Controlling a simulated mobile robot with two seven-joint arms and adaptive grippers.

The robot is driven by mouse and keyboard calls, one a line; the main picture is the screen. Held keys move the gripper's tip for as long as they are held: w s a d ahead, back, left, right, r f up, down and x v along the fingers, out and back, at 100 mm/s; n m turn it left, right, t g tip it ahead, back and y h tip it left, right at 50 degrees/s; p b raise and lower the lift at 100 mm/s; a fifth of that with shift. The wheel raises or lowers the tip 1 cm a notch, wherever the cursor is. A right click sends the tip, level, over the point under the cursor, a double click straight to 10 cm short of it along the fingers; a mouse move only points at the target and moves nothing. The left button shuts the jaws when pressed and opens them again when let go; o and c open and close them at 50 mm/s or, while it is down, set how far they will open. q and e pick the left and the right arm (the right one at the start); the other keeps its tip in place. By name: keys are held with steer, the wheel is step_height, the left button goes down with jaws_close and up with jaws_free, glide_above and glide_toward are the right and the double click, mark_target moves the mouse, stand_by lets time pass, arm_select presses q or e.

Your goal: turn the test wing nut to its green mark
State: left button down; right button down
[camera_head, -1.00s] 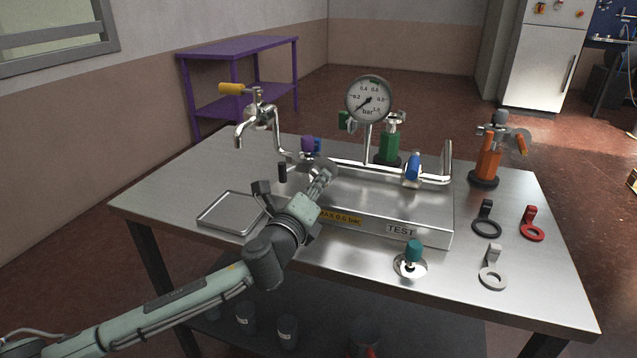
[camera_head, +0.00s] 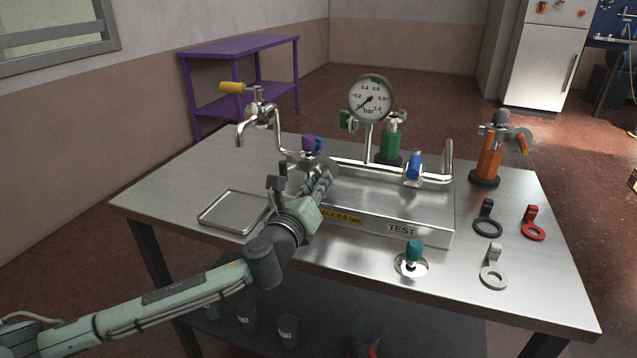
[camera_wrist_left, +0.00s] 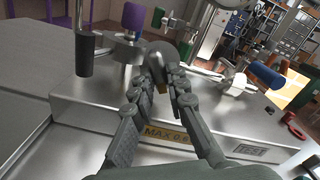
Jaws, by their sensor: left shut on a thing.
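My left gripper (camera_head: 322,178) reaches over the steel test box (camera_head: 432,212), which carries TEST and MAX 0.6 bar labels. In the left wrist view, its fingers (camera_wrist_left: 165,82) are closed together at a small brownish piece (camera_wrist_left: 162,88), which I take to be the test wing nut. It sits in front of a grey rounded plate (camera_wrist_left: 168,55); the fingers hide most of it. No green mark for the nut can be made out. The pressure gauge (camera_head: 371,97) above has its needle at the low end, with a green band at the top. My right gripper is not in view.
A tray (camera_head: 204,221) lies left of the box.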

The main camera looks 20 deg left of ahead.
arm_select(q)
steer(key=c, duration=1.5)
jaws_free()
steer(key=s, duration=1.2)
steer(key=shift+a, duration=0.2)
